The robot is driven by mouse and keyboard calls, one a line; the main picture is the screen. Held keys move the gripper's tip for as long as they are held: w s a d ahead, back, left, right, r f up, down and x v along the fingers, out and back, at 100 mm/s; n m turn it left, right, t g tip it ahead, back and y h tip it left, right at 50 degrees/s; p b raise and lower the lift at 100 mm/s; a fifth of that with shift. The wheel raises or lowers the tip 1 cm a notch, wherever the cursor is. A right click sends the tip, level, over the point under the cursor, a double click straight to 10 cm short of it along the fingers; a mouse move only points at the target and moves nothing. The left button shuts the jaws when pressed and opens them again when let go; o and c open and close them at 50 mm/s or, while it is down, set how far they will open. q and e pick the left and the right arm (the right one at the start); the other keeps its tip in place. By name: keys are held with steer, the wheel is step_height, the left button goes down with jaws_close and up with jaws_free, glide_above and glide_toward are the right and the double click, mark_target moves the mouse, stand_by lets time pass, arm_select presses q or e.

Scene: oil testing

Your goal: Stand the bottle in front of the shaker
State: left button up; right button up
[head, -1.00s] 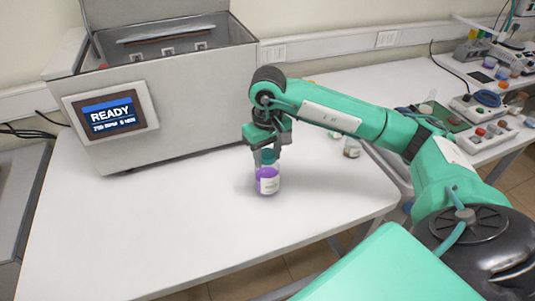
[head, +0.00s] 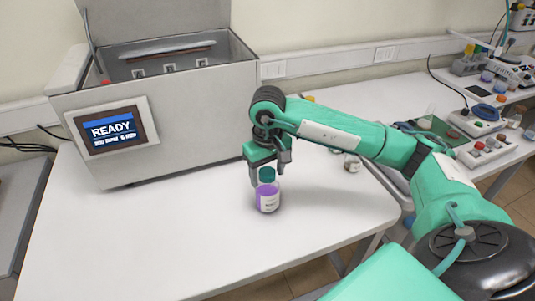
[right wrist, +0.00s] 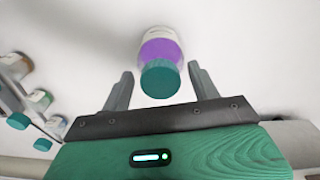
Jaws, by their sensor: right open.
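The bottle (head: 267,196) holds purple liquid and has a teal cap and a white label. It stands upright on the white table, in front of the shaker and toward its right end. The shaker (head: 180,135) is a grey box with its lid raised and a screen reading READY. In the right wrist view the bottle (right wrist: 160,62) lies between and beyond the two spread fingers (right wrist: 162,88), with a gap on each side. My left gripper is not in view.
Small bottles (head: 352,163) stand behind my right arm, and some also show at the left of the right wrist view (right wrist: 40,99). Instruments (head: 480,130) crowd the side bench at right. The table's front and left are clear.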

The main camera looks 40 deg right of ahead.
step_height(320, 180, up, 12)
steer(key=b, duration=0.1)
steer(key=shift+b, duration=0.35)
steer(key=shift+s+f, duration=0.1)
stand_by(0.6)
